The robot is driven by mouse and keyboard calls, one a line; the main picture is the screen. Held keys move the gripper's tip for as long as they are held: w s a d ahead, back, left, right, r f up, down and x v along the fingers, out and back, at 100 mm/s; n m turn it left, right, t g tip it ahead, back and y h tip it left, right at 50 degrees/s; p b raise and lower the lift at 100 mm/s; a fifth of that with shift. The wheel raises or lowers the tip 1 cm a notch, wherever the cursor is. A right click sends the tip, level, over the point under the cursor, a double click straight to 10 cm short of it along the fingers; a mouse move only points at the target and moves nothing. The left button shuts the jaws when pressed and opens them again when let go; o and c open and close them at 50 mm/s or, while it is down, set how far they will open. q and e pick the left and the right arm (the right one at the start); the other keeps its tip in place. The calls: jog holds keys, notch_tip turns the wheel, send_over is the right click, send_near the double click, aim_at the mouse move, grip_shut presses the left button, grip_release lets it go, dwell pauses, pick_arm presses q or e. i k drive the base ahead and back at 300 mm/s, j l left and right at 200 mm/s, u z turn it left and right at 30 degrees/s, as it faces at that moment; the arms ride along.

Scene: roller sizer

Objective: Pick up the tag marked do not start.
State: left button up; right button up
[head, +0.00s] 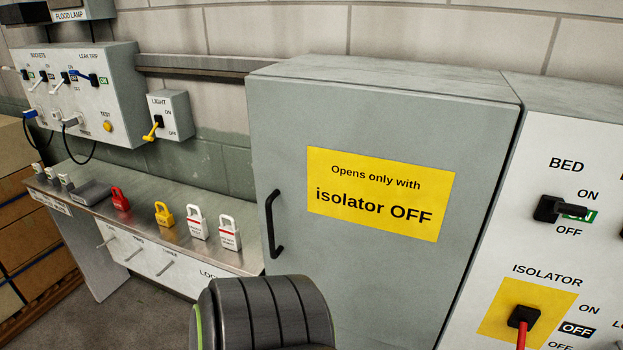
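Two white tags with red bands stand near the right end of a metal shelf, a left one (197,223) and a right one (229,234). Their lettering is too small to read, so I cannot tell which one says do not start. Nothing touches either of them. Neither of my grippers is in view; only a dark rounded part of my own arm shows at the bottom, right of the shelf.
A red lock (120,199) and a yellow lock (164,214) stand left of the tags on the shelf (140,220). A grey cabinet (385,110) with a black handle (272,225) rises right of the shelf. Stacked boxes (30,235) stand at left.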

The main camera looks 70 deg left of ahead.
aim_at(230, 235)
jog(key=u, duration=2.9)
